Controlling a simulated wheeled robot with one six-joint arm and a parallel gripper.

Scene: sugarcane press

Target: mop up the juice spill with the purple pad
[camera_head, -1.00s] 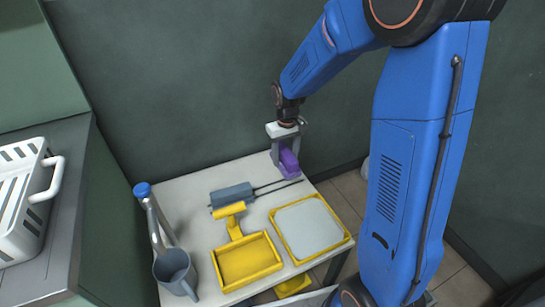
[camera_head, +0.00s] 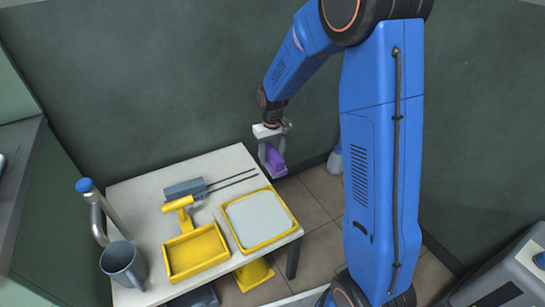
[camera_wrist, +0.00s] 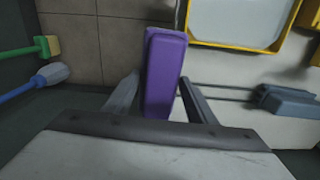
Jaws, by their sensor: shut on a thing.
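The purple pad (camera_head: 273,158) is held by my gripper (camera_head: 269,155), which is shut on it. It hangs at the far right corner of the white table (camera_head: 128,190), over or just beyond the edge. In the wrist view the purple pad (camera_wrist: 163,72) stands between the two fingers of my gripper (camera_wrist: 160,98). Tiled floor and part of the table show behind it. I cannot make out the juice spill in either view.
A yellow object (camera_head: 253,275) is under the table. Tiled floor lies to the right.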

